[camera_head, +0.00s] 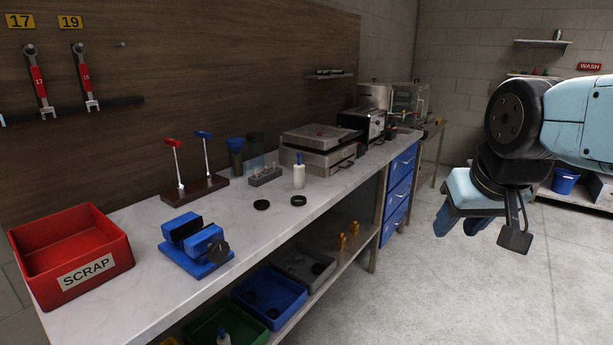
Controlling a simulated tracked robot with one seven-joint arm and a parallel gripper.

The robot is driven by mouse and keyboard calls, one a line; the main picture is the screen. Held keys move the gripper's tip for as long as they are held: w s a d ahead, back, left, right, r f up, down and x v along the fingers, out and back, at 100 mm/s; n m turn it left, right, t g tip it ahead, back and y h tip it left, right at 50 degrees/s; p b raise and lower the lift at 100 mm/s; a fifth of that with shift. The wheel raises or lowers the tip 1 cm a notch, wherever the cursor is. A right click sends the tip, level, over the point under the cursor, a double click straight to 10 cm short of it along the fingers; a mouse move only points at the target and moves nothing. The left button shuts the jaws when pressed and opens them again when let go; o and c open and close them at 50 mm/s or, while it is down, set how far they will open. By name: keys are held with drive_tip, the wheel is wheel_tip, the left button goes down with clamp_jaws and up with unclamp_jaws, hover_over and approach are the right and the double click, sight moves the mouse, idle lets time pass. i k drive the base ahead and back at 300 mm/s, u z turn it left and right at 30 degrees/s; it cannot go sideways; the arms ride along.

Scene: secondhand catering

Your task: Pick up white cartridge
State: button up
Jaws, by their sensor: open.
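A white cartridge (299,177) with a blue tip stands upright on the bench top, near its front edge at mid-length. My gripper (459,226) is open and empty. It points down over the floor side, well right of the bench and apart from the cartridge.
Two black rings (298,200) lie in front of the cartridge, with a grey socket block (265,176) behind it. A blue vise (197,244) and red scrap bin (72,251) stand left. A metal press-like appliance (318,152) stands behind right. Blue drawers (398,190) and open floor lie right.

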sight(299, 169)
drive_tip(key=i, duration=0.85)
drive_tip(key=u, duration=0.05)
